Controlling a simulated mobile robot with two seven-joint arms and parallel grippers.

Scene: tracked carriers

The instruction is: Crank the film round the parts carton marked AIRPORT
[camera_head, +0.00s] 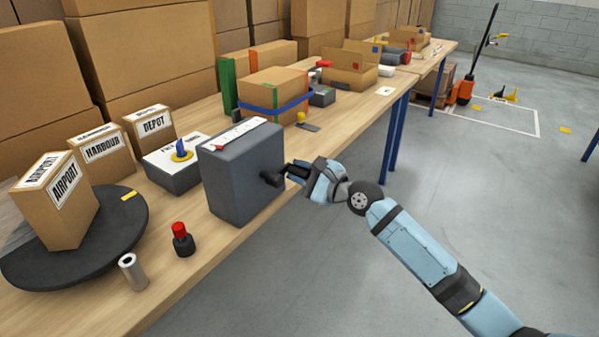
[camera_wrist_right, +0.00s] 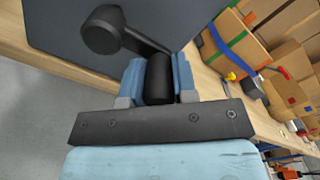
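The parts carton marked AIRPORT (camera_head: 60,205) stands upright on a round black turntable (camera_head: 110,245) at the left of the bench. No film can be made out around it. A dark grey crank box (camera_head: 235,165) stands to its right at the bench's front edge. My right gripper (camera_head: 301,173) is at the crank on the box's right side. In the right wrist view the crank's black handle (camera_wrist_right: 159,80) lies between the two blue fingers, which are closed against it. The crank arm (camera_wrist_right: 140,42) runs from the handle to a round hub (camera_wrist_right: 102,30). My left gripper is out of view.
Cartons marked HARBOUR (camera_head: 105,157) and DEPOT (camera_head: 150,130) stand behind the turntable. A red-topped knob (camera_head: 182,238) and a grey tube (camera_head: 133,271) stand near the front edge. A strapped carton (camera_head: 270,88) sits farther along.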

